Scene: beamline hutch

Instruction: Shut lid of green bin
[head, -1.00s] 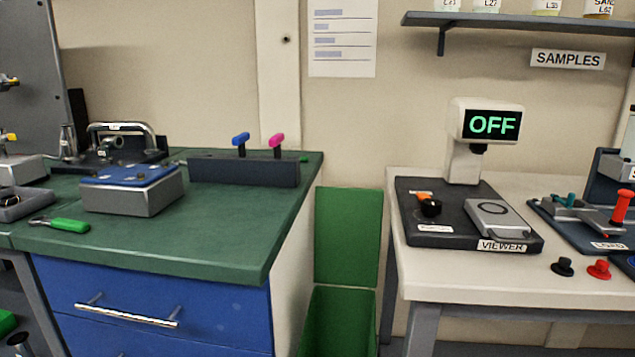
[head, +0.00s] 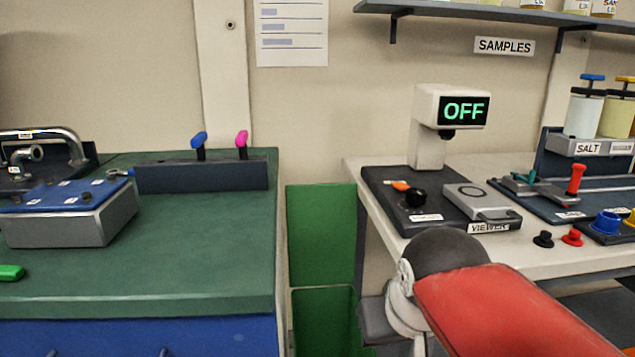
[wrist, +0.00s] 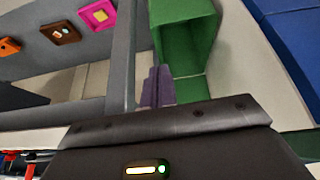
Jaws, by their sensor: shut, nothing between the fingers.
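The green bin (head: 325,322) stands on the floor in the gap between the two benches. Its green lid (head: 320,232) is open and stands upright at the back, by the wall. In the wrist view the bin (wrist: 188,40) is at the top centre, its open inside showing. My gripper (wrist: 156,76) shows there as narrow purple fingers, shut and empty, beside the bin in the picture. A green part behind the fingers looks like the lid. In the head view my gripper is out of sight; only my red arm shows at the lower right.
The green-topped bench (head: 220,285) with blue drawers bounds the gap on the left. The white table (head: 545,262) with the viewer (head: 385,212) bounds it on the right, its leg close to the bin. My arm passes in front of this table.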

